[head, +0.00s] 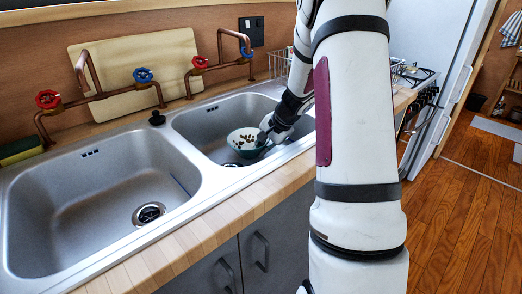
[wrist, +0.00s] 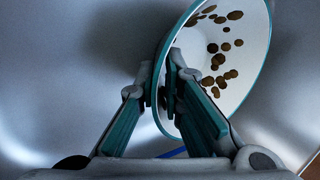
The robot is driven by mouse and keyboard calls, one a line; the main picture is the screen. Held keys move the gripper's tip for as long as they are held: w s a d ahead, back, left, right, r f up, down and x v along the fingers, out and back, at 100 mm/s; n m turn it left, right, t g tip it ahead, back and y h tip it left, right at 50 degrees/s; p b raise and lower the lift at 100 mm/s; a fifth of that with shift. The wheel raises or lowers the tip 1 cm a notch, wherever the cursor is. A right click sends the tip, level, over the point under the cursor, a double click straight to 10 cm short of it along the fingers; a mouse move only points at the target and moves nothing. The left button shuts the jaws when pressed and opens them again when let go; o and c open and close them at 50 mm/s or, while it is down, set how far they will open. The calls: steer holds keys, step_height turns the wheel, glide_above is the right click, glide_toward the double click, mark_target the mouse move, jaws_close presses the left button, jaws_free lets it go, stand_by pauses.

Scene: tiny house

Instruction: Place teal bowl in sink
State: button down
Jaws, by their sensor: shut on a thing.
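The teal bowl (head: 243,141), pale inside with brown spots, is in the right basin of the double sink (head: 205,168) in the head view. In the wrist view the bowl (wrist: 240,65) is large, with its teal rim between the fingertips. My gripper (head: 266,139) is at the bowl's right side, shut on its rim; it also shows in the wrist view (wrist: 170,92). I cannot tell whether the bowl's underside touches the basin floor.
The left basin (head: 100,190) is empty, with a drain. Copper taps (head: 95,95) with red and blue handles stand behind the basins, before a leaning cutting board (head: 130,60). A sponge (head: 20,150) lies at the far left. A wooden counter edge (head: 215,220) runs along the front.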

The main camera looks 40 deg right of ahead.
steer(key=c, duration=1.7)
jaws_free()
steer(key=p+v, duration=0.3)
steer(key=v, duration=0.9)
steer(key=s+a+r+n, duration=0.2)
steer(key=s+a+r, duration=0.1)
steer(key=a, duration=0.4)
steer(key=s+a+r+n+g+y, duration=0.1)
steer(key=s+a+r+n, duration=0.2)
steer(key=a, duration=0.4)
steer(key=s+a+r+n+g, duration=0.1)
steer(key=s+a+r+n, duration=0.1)
steer(key=a, duration=0.6)
steer(key=shift+s+r+n+y, duration=0.3)
steer(key=shift+s+r+n, duration=0.1)
steer(key=shift+s+r, duration=0.3)
steer(key=s+a+n+g+h, duration=0.1)
steer(key=s+a+n, duration=0.1)
steer(key=s, duration=0.5)
steer(key=s+a+n+h, duration=0.1)
steer(key=s+a+n, duration=0.1)
steer(key=s, duration=0.5)
steer(key=s+a+n+g+h, duration=0.1)
steer(key=s+a+n, duration=0.2)
steer(key=s, duration=0.4)
steer(key=shift+a+f+n+g, duration=0.1)
steer(key=shift+f+n+g, duration=0.2)
steer(key=shift+f+n, duration=0.1)
